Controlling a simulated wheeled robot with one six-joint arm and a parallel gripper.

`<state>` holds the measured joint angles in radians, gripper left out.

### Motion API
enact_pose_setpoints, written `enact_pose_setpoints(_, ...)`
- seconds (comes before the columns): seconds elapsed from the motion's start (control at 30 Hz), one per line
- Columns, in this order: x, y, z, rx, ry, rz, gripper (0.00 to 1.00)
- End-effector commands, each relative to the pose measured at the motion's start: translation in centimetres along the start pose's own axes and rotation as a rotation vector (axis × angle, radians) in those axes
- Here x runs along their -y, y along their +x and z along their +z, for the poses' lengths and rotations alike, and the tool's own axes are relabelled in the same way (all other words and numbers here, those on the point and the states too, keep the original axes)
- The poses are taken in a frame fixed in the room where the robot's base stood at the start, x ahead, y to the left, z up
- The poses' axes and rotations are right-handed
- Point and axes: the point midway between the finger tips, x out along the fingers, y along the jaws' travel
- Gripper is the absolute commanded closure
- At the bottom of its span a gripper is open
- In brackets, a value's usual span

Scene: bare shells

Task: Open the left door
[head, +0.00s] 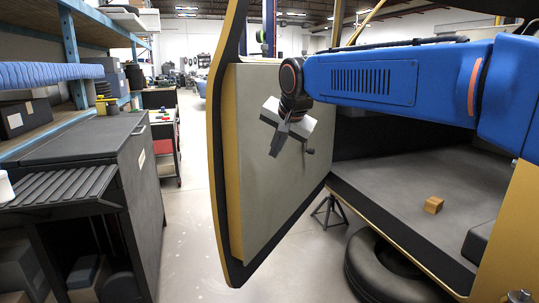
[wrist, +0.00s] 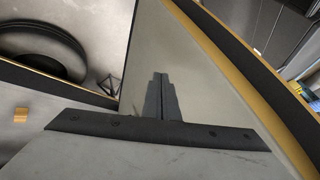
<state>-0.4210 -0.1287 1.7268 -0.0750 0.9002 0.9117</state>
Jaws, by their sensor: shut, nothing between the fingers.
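The left door (head: 255,205) has a yellow rim, black edge and grey inner panel. It stands wide open, swung out to the left of the shell, with its inner side towards the head camera. In the wrist view, my shut fingers (wrist: 160,80) point along the grey door panel (wrist: 172,45). I cannot tell whether they touch it.
The shell's grey floor (head: 400,180) carries a small orange-tan block (head: 433,204). A tyre (head: 385,275) and a jack stand (head: 329,212) are below it. A dark workbench (head: 130,165) and shelving (head: 70,45) stand left. Bare floor lies between bench and door.

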Motion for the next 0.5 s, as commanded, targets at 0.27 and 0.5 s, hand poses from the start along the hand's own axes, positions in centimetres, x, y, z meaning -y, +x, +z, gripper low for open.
enact_pose_setpoints(0.27, -0.2, 4.8, 0.1, 0.002, -0.001, 0.004, 1.0)
enact_pose_setpoints(0.5, -0.2, 8.9, 0.1, 0.002, -0.001, 0.004, 1.0)
